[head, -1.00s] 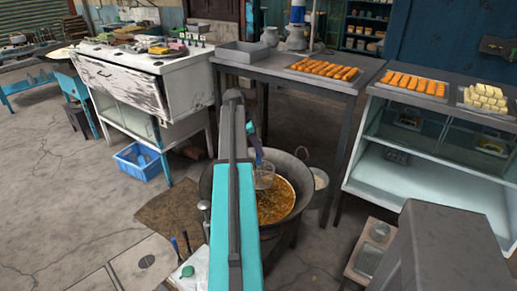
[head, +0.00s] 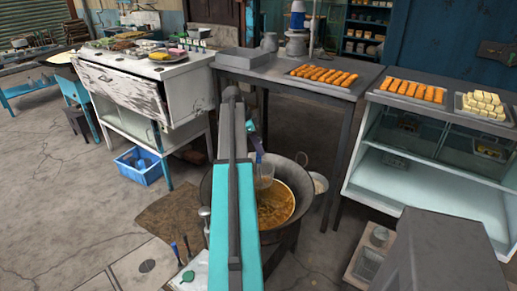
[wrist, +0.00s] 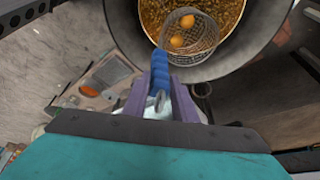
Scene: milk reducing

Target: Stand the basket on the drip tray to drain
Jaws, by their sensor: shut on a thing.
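My gripper (wrist: 163,90) is shut on the blue handle (wrist: 160,68) of the wire basket. The basket (wrist: 188,34) holds two orange balls and sits over the wok, against the brown oil in the picture. I cannot tell whether its bottom touches the oil. In the head view the basket (head: 264,182) shows beside my arm, inside the wok's rim. A grey empty tray (head: 240,58) stands on the dark table, and a small grey tray (head: 368,266) lies on a low stand at the right. I cannot tell which is the drip tray.
The dark wok (head: 215,190) surrounds the oil (head: 277,206). A tray of orange sweets (head: 325,76) lies on the dark table (head: 340,58). A grey block (head: 450,255) stands at the lower right. The floor left of the wok is mostly open.

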